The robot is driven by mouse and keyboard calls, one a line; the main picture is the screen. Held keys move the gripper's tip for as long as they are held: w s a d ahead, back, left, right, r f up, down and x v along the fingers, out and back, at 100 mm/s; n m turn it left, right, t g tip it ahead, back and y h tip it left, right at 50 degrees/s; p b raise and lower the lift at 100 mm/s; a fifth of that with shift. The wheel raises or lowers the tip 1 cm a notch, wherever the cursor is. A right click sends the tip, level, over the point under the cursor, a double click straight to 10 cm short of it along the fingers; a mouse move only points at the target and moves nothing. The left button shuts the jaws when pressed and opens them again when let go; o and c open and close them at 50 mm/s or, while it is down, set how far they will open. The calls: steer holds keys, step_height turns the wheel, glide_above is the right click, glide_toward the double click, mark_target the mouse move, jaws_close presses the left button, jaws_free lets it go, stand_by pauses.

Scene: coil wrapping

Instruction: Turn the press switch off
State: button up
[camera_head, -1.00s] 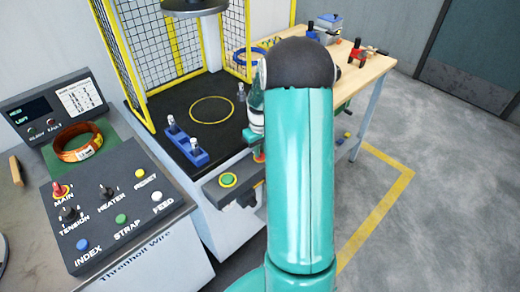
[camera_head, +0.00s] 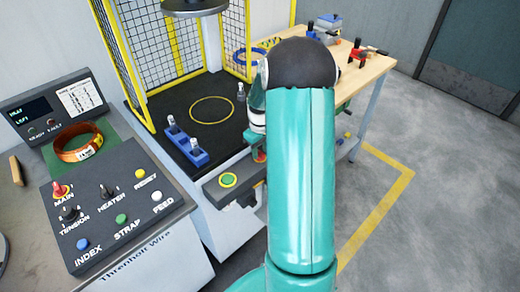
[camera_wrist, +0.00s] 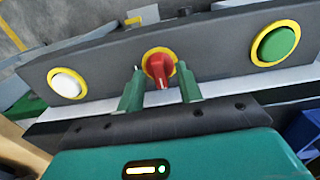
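The press switch is a red knob (camera_wrist: 160,68) on a yellow ring, in the middle of a dark grey press panel (camera_wrist: 215,58) in the wrist view. A bit of red at the panel also shows in the head view (camera_head: 260,156), beside my arm. My gripper (camera_wrist: 161,76) is open, with one green finger on each side of the red handle. Small gaps show between the handle and the fingers, so I see no clear grip. The handle points down in the wrist view. In the head view my arm hides most of the gripper.
A green button (camera_wrist: 277,43) and a white button (camera_wrist: 67,83) flank the switch. Behind the panel, the dark press bed (camera_head: 212,88) holds a blue block with pins (camera_head: 186,146). A control console (camera_head: 120,200) stands left; a wooden bench (camera_head: 375,66) stands behind right.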

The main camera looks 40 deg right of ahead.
mark_target(260, 152)
step_height(260, 152, up, 14)
steer(key=shift+f, duration=0.15)
stand_by(0.6)
stand_by(0.4)
